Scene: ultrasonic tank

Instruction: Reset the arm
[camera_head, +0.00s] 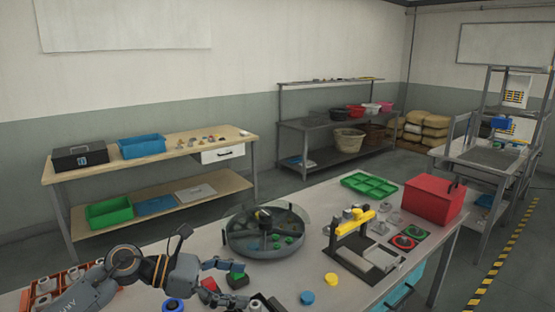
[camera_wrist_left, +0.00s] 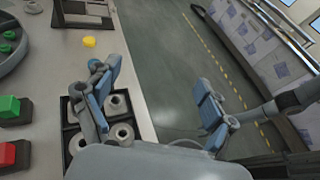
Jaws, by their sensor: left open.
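My left arm comes in from the lower left in the head view. Its gripper (camera_head: 229,282) is over the front part of the grey worktable (camera_head: 330,205), near a block with a green top (camera_head: 237,279). In the left wrist view the gripper (camera_wrist_left: 152,88) has its two fingers spread wide with nothing between them. One finger overlaps a black tray (camera_wrist_left: 67,140) holding several metal rings; the other is over the floor beyond the table edge. I cannot tell the exact height above the table. My right gripper is not in view.
A round tank (camera_head: 265,235) with a clear lid stands behind the gripper. A yellow-armed fixture (camera_head: 355,222), a red box (camera_head: 434,199) and a green tray (camera_head: 369,185) are farther right. Blue (camera_head: 307,297) and yellow (camera_head: 332,279) discs lie near the front. Open floor (camera_wrist_left: 165,60) lies beside the table.

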